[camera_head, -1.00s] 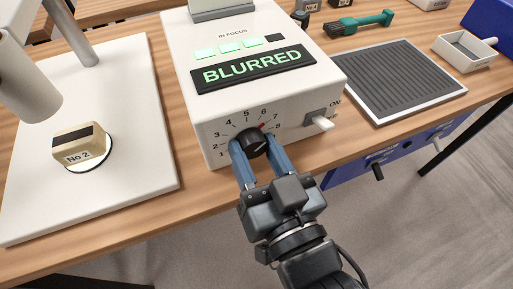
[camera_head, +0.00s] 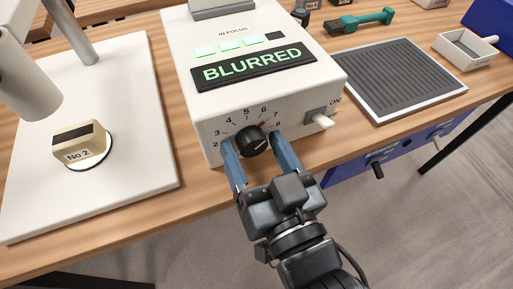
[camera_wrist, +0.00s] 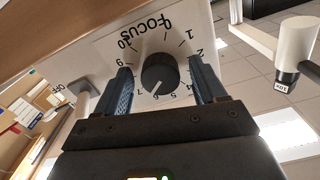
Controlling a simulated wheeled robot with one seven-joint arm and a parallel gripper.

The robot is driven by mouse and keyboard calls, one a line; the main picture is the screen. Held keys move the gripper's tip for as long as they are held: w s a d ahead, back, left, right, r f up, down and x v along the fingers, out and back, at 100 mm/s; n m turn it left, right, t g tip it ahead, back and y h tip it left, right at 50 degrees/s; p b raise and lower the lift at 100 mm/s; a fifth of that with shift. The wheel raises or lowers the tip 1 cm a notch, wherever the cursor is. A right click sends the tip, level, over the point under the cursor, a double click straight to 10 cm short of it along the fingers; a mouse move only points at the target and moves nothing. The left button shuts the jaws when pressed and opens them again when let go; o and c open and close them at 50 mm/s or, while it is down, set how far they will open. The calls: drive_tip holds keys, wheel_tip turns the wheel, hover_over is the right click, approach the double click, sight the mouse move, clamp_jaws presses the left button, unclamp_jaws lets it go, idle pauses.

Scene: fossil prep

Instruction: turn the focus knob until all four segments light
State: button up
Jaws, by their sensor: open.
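The black focus knob (camera_head: 252,140) is on the front of a white box (camera_head: 204,133) with a dial numbered around it. My gripper (camera_head: 261,148) is open, with one blue finger on each side of the knob and gaps between. The display (camera_head: 254,69) reads BLURRED. Above it, under IN FOCUS, three segments (camera_head: 229,45) glow green and the rightmost segment (camera_head: 274,36) is dark.
A switch (camera_head: 320,119) marked ON juts out right of the knob. A white stage (camera_head: 135,120) at left carries a block (camera_head: 80,145) labelled No 2. A ridged grey mat (camera_head: 458,87), a green brush (camera_head: 362,21) and a small tray (camera_head: 466,62) lie right on the wooden table.

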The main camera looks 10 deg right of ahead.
drive_tip(key=b+v, duration=0.1)
drive_tip(key=v, duration=0.6)
drive_tip(key=shift+s, duration=0.4)
drive_tip(key=shift+d, duration=0.15)
idle(0.8)
